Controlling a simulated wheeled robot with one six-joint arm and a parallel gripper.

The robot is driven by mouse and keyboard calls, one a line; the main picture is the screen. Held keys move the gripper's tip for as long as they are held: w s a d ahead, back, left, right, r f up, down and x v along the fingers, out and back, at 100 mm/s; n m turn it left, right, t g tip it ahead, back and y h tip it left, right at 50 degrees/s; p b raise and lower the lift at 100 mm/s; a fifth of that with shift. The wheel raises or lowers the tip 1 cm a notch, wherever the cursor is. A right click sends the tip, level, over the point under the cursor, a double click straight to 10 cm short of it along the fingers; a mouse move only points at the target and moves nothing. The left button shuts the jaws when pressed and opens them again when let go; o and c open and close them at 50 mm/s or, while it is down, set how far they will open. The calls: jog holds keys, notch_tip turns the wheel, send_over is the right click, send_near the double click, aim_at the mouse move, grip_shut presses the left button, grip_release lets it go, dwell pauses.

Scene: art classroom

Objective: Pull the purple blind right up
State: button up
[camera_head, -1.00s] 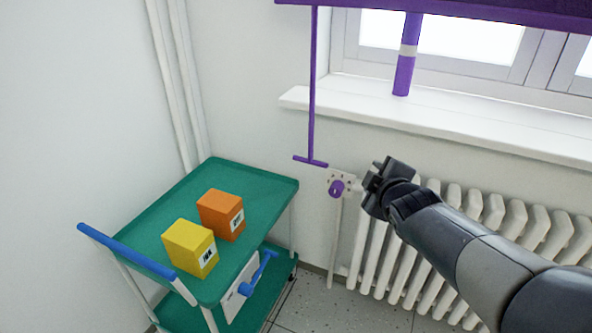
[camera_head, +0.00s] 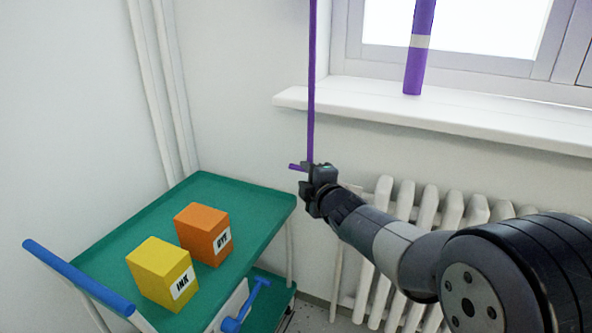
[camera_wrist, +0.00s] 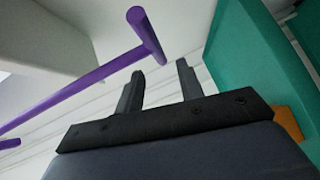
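The purple pull rod (camera_head: 312,80) hangs down the wall left of the window, with a short crossbar (camera_head: 296,167) at its bottom end. The blind itself is out of view. My gripper (camera_head: 308,182) is at the rod's lower end, hiding most of the crossbar in the head view. In the wrist view, the crossbar (camera_wrist: 146,36) is just beyond the fingertips, and its near end is close to the gap between them. My gripper (camera_wrist: 158,78) is open there, with nothing visible between its fingers.
A green trolley (camera_head: 240,187) with a blue handle (camera_head: 78,277) stands at left, holding a yellow ink box (camera_head: 162,272) and an orange dye box (camera_head: 203,233). A white radiator (camera_head: 428,215) is below the sill (camera_head: 480,116). A purple tube (camera_head: 418,60) stands on the sill.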

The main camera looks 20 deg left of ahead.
aim_at(298, 169)
jog(key=x, duration=0.6)
jog(key=shift+w+a+f, duration=0.1)
jog(key=shift+w+a, duration=0.15)
jog(key=shift+w, duration=0.05)
jog(key=shift+c, duration=0.5)
grip_shut()
